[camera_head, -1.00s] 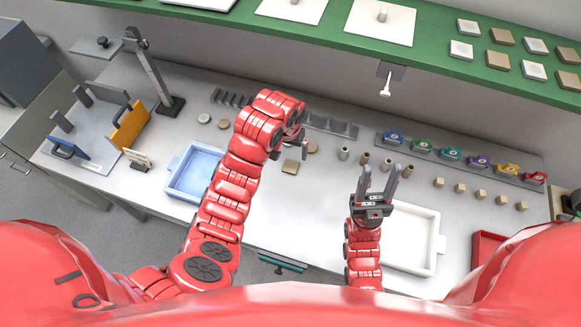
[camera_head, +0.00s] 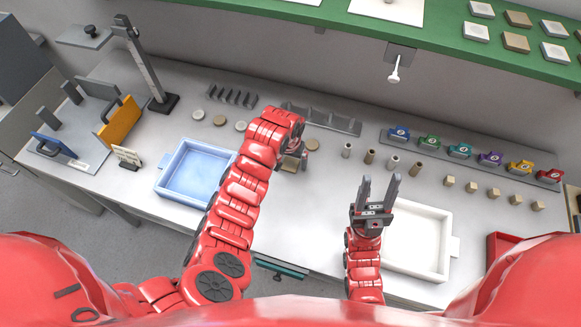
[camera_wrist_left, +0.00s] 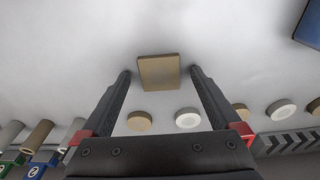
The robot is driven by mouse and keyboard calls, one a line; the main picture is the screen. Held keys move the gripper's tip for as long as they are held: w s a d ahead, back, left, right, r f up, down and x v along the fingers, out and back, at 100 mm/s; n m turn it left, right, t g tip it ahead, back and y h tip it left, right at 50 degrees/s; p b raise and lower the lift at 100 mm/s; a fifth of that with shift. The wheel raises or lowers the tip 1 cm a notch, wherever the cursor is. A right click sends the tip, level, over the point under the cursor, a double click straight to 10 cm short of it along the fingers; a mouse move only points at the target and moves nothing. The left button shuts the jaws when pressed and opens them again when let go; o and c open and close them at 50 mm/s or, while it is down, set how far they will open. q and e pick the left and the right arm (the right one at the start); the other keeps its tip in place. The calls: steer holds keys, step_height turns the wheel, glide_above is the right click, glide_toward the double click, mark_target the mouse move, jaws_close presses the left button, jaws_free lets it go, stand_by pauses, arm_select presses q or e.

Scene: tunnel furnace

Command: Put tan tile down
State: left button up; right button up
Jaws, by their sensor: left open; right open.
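The tan tile (camera_head: 289,164), a flat square, shows beside my left gripper in the head view, partly hidden by it. In the left wrist view the tile (camera_wrist_left: 159,72) appears to lie flat on the grey-white table. My left gripper (camera_head: 297,156) is open above it. In the left wrist view its fingertips (camera_wrist_left: 160,76) stand on either side of the tile, with a gap at each side. My right gripper (camera_head: 380,184) is open and empty, fingers pointing away from me, left of the white tray.
A blue tray (camera_head: 163,190) lies left of my left arm, a white tray (camera_head: 447,240) right of my right gripper. Round tan (camera_wrist_left: 140,121) and white discs (camera_wrist_left: 188,117) lie near the tile. Small cylinders (camera_head: 370,157), cubes and coloured devices (camera_head: 459,150) stand to the right.

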arm_select(q)
steer(key=shift+r, duration=0.1)
steer(key=shift+c, duration=1.2)
jaws_close()
